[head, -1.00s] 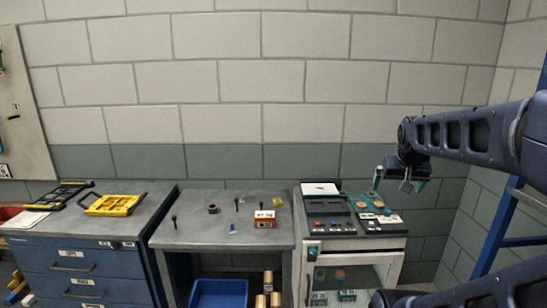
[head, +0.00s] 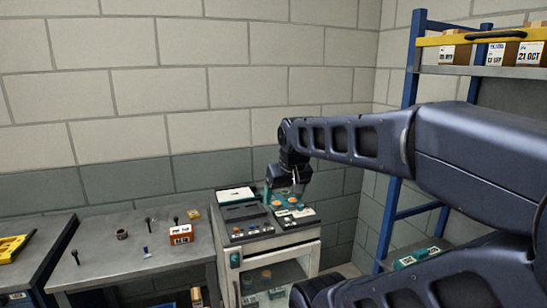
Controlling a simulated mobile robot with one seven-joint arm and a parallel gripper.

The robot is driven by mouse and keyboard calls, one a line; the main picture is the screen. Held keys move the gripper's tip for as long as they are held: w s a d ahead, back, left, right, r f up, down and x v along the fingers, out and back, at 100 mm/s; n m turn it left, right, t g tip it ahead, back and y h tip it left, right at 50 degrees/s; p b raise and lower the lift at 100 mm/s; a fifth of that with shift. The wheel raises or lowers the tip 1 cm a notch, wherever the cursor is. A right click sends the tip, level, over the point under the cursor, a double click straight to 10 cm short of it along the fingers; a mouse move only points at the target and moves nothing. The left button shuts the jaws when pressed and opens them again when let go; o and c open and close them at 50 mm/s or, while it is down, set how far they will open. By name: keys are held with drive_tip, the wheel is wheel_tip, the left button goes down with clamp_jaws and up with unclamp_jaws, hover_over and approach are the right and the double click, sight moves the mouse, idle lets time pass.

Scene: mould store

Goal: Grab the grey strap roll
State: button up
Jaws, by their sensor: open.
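A small ring-shaped roll (head: 122,234), dark grey to brownish, lies on the grey workbench (head: 100,262) at the left in the head view. It looks like the strap roll, but its exact colour is hard to tell at this size. My gripper (head: 285,194) hangs in front of the wall, appearing over the back right of the bench-side machine. It is open, with nothing seen between its fingers, and is well to the right of the roll, apart from it.
On the workbench near the roll are a red box with a white label (head: 181,234), a yellow item (head: 194,214), a blue item (head: 147,253) and dark upright pieces. The control-panel machine (head: 262,238) stands right of the bench. A blue rack (head: 397,170) stands at the right.

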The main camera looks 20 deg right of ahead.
drive_tip(key=shift+d, duration=0.1)
drive_tip(key=w+d+r+n+h, duration=0.1)
drive_tip(key=d+r+h, duration=0.1)
drive_tip(key=d, duration=0.8)
drive_tip(key=w+d+r+n+h, duration=0.1)
drive_tip(key=w+d+r, duration=0.1)
drive_tip(key=d, duration=0.8)
drive_tip(key=w+d+r+h, duration=0.1)
drive_tip(key=d+r+h, duration=0.15)
drive_tip(key=d, duration=0.75)
drive_tip(key=s+d+n+g+h, duration=0.1)
drive_tip(key=d+n, duration=0.5)
drive_tip(key=d, duration=0.4)
drive_tip(key=s+d+n+h, duration=0.1)
drive_tip(key=d+n, duration=0.4)
drive_tip(key=d, duration=0.6)
drive_tip(key=s+d+r+n+g+h, duration=0.1)
drive_tip(key=d+n+h, duration=0.1)
drive_tip(key=d+n, duration=0.4)
drive_tip(key=shift+s+d+n+g+h, duration=0.15)
drive_tip(key=shift+s+d+h, duration=0.05)
drive_tip(key=shift+d, duration=1.05)
drive_tip(key=shift+s+d+n+g+h, duration=0.15)
drive_tip(key=shift+s+d, duration=0.05)
drive_tip(key=shift+d, duration=1)
drive_tip(key=shift+d+f+n, duration=0.25)
drive_tip(key=shift+d+n, duration=0.05)
drive_tip(key=shift+d, duration=0.15)
drive_tip(key=shift+x, duration=5.25)
drive_tip(key=shift+s, duration=0.1)
